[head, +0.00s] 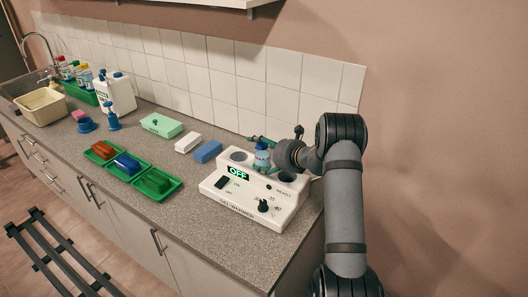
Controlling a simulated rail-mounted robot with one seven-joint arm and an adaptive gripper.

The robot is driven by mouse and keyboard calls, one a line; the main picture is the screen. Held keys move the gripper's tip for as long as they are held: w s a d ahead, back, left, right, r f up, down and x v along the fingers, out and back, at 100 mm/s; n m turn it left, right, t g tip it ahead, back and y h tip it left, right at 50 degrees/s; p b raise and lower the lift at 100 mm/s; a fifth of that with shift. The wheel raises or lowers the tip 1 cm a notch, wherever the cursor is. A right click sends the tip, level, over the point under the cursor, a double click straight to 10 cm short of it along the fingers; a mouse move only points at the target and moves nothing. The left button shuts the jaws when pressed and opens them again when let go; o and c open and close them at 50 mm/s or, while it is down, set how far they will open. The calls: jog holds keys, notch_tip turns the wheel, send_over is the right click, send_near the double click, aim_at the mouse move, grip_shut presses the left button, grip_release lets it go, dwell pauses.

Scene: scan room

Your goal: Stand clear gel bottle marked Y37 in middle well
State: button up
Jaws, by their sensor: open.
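The white gel warmer (235,204) stands at the right end of the counter, with a display reading OFF. A small blue-tinted bottle with a blue cap (262,159) appears upright at its middle well, between the left well (238,156) and the right well (286,177). Any marking on the bottle is too small to read. The bottle hides the middle well, and I cannot tell how deep it sits. My gripper (267,143) is open, close beside and behind the bottle's top. Whether a finger touches the bottle cannot be seen.
Blue (208,151) and white (187,143) blocks lie left of the warmer. Green trays (129,173) hold red, blue and green items. Farther left are a green box (161,125), a white jug (119,94) and a cream basin (42,107). The tiled wall is close behind.

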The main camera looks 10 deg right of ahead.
jog(key=v, duration=1.2)
jog(key=x, duration=1.2)
jog(key=shift+w, duration=0.1)
jog(key=shift+r+p, duration=0.3)
jog(key=shift+p, duration=0.05)
jog(key=shift+f, duration=0.1)
